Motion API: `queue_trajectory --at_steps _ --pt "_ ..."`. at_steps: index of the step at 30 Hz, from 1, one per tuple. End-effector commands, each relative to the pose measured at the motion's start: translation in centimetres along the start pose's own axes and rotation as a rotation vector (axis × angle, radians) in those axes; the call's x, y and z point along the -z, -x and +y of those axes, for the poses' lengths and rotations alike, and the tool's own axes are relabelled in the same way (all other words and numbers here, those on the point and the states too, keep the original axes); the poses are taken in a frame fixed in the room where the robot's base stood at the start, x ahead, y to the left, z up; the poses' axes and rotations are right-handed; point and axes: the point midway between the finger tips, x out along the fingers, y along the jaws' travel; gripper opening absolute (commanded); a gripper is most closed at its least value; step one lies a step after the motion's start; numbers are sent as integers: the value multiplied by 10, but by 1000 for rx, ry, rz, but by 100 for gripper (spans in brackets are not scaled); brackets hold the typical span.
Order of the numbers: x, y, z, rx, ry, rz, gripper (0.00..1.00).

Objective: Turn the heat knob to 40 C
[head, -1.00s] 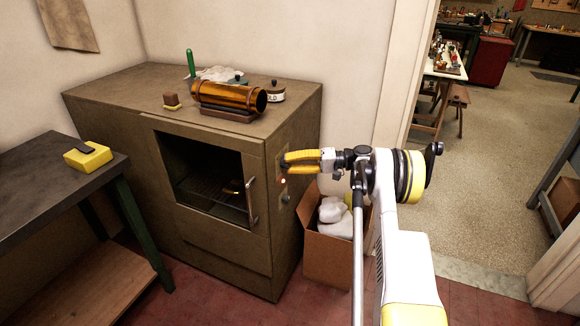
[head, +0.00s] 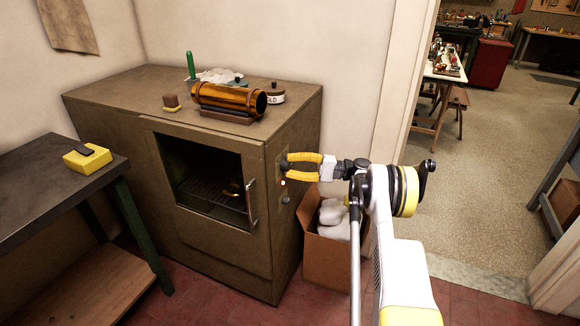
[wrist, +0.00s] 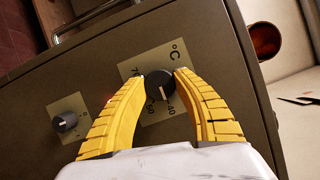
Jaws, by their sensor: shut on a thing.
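The black heat knob (wrist: 160,83) sits on a pale dial plate (wrist: 128,67) marked °C on the oven's side. My gripper (head: 284,161) reaches the oven's right side from the right. In the wrist view, its yellow fingers (wrist: 163,75) are closed on the knob from both sides. The knob's white mark points down in that view, toward the number 40 on the plate. Part of the scale is hidden behind the knob and fingers. The oven (head: 210,255) is a brown metal cabinet with a windowed door.
A smaller knob (wrist: 65,122) is on the same panel. The door handle (head: 252,202) stands out from the oven front. An amber cylinder (head: 228,97) and a tin (head: 275,92) stand on top. A cardboard box (head: 325,258) with white bundles is on the floor below my gripper.

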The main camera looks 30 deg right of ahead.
Motion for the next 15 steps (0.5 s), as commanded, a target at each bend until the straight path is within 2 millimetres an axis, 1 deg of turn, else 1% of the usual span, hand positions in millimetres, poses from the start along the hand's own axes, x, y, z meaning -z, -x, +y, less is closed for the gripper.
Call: queue_trajectory --at_steps 9,10,11,12,15 --pt "0 -2 0 0 0 -2 5" --pt "0 -2 0 0 0 -2 44" --pt "0 -2 0 0 0 -2 53" --pt "0 -1 0 0 0 -1 59" --pt "0 -1 0 0 0 -1 59"
